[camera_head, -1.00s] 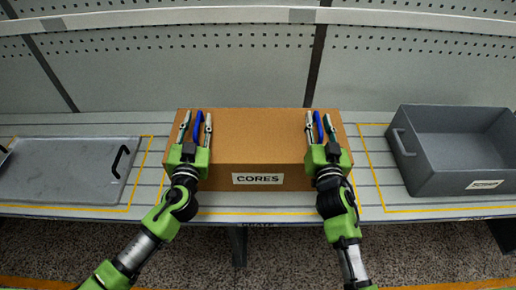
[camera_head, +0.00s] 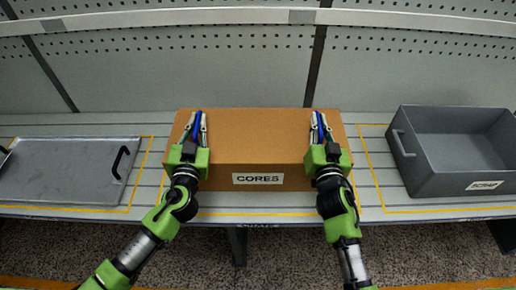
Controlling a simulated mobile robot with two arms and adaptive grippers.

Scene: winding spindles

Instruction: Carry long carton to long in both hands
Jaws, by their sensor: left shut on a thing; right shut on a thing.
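The long brown carton (camera_head: 258,140) sits closed on the slatted bench in the middle of the head view. A white label reading CORES (camera_head: 258,179) is on its front face. My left gripper (camera_head: 199,122) reaches over the left end of the carton top, its fingers closed around a blue strip there. My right gripper (camera_head: 319,122) does the same at the right end, with a blue strip between its fingers. The strips look like grips on the carton, and the fingers partly hide them. The carton appears level and still rests on the bench.
A flat grey metal tray (camera_head: 45,183) with dark handles lies at the left inside a yellow outline. A deep grey bin (camera_head: 435,172) with a blurred label stands at the right. A pegboard wall (camera_head: 170,75) rises behind the bench (camera_head: 300,208). Narrow gaps flank the carton.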

